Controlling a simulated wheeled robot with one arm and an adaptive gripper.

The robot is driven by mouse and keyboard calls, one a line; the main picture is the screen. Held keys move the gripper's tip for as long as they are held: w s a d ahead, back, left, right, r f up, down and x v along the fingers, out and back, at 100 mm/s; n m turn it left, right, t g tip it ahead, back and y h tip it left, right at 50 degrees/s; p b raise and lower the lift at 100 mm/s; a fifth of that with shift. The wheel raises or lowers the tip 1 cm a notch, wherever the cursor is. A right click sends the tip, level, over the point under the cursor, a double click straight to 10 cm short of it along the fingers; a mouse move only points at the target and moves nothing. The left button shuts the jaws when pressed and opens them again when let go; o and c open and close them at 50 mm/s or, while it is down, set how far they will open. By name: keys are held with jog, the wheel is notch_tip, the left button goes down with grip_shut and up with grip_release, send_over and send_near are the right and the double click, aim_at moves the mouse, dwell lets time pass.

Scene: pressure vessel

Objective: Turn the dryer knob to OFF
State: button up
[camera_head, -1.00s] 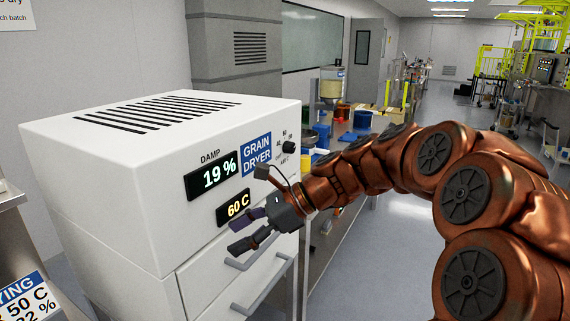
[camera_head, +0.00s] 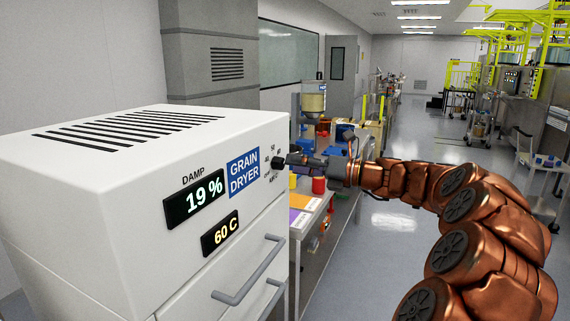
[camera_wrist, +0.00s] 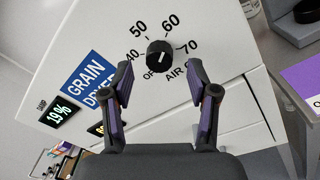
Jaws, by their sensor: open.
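The dryer (camera_head: 110,230) is a white box with a GRAIN DRYER label and displays reading 19 % and 60 C. Its black round knob (camera_head: 278,163) sits on the front face at the right. In the wrist view the knob (camera_wrist: 160,53) is ringed by 40, 50, 60, 70, AIR and a partly hidden OFF. Its pointer mark is too small to read surely. My gripper (camera_wrist: 160,78) is open, with purple-padded fingers to either side of and just short of the knob. In the head view my gripper (camera_head: 290,161) faces the knob from the right, very near it.
A bench (camera_head: 318,240) with coloured mats and a red container (camera_head: 319,185) stands just beyond the dryer. Open floor (camera_head: 390,220) lies to the right.

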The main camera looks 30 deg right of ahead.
aim_at(283, 163)
jog(key=shift+x, duration=1.85)
jog(key=shift+c, duration=0.2)
grip_shut()
jog(key=shift+r+p, duration=0.15)
jog(key=shift+p, duration=0.35)
